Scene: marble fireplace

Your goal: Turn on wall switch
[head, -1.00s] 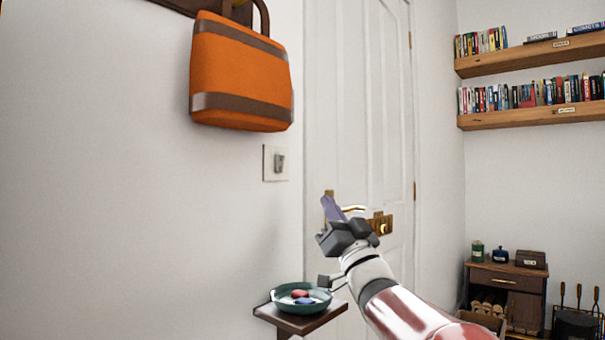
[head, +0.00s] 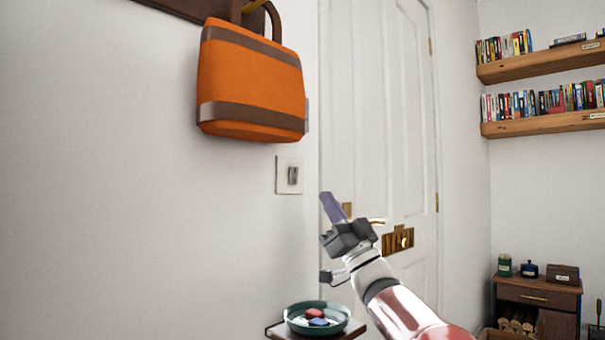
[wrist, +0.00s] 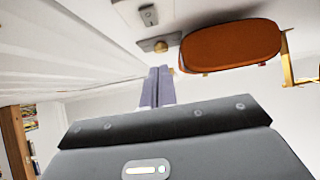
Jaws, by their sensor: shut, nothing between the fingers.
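The wall switch (head: 289,175) is a small pale plate with a grey raised rocker on the white wall, below the orange bag and left of the door. In the wrist view, a plate with a rocker (wrist: 148,15), apparently this switch, shows at the top. My gripper (head: 328,200) has its purple fingers together, pointing up and left; it appears right of and slightly below the switch, apart from it. The closed fingers also show in the wrist view (wrist: 159,72), with nothing between them. I cannot tell whether the rocker is on or off.
An orange bag (head: 250,85) hangs above the switch. In the wrist view, a second plate with a brass knob (wrist: 160,45) is close to the bag. A small shelf (head: 345,333) holds a green dish (head: 290,318) below my gripper. A white door (head: 375,110) stands behind.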

